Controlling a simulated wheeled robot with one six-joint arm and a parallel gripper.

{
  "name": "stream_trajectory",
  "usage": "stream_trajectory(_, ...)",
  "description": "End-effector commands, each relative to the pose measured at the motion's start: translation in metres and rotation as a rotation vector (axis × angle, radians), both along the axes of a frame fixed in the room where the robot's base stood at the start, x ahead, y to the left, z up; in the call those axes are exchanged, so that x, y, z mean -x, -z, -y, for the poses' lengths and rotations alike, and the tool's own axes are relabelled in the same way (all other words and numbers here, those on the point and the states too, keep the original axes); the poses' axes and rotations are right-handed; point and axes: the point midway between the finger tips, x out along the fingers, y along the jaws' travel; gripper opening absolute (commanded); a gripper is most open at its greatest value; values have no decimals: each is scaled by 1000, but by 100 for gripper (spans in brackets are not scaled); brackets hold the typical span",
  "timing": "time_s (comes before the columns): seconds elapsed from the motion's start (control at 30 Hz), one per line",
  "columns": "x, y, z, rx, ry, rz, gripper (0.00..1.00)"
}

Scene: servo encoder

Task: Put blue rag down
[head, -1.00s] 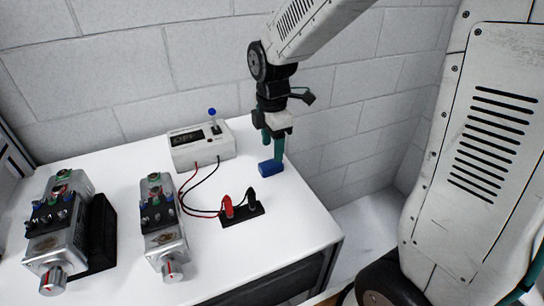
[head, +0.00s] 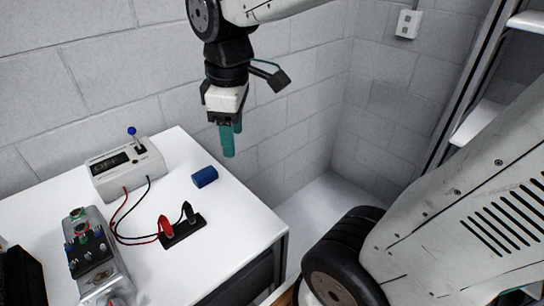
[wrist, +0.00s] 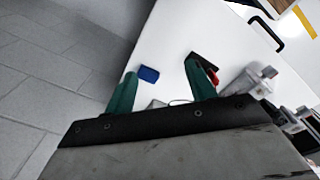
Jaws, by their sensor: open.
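The blue rag (head: 205,177), a small rolled blue piece, lies on the white table (head: 235,215) near its right edge. It also shows in the wrist view (wrist: 149,74), beyond the fingertips and between them. My gripper (head: 231,140) has green fingers and hangs above and to the right of the rag, apart from it. In the wrist view the two green fingers (wrist: 162,90) are spread wide with nothing held between them.
A white meter box (head: 125,170) with a blue-knobbed lever stands left of the rag. Red and black leads run to a black terminal block (head: 182,231) in front of the rag. A metal servo unit (head: 92,262) stands at lower left. A block wall rises behind.

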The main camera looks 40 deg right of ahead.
Motion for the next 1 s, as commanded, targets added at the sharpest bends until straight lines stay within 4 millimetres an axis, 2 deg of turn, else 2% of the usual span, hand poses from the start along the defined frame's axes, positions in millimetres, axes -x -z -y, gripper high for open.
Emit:
stream_trajectory(0.03, 20, -3, 2, -7, 111, 15, 55)
stream_trajectory(0.13, 53, -3, 5, -25, 339, 31, 55)
stream_trajectory(0.23, 79, 0, 7, -41, 525, 42, 55)
stream_trajectory(0.33, 95, 4, 9, -54, 656, 50, 55)
stream_trajectory(0.5, 106, 7, 9, -63, 749, 52, 55)
stream_trajectory(0.8, 106, 7, 9, -63, 752, 51, 55)
stream_trajectory(0.83, 106, 7, 9, -63, 752, 52, 58)
stream_trajectory(0.9, 106, 8, 9, -61, 750, 49, 77)
stream_trajectory(0.93, 105, 9, 8, -59, 749, 44, 82)
stream_trajectory(1.0, 103, 13, 8, -50, 745, 19, 82)
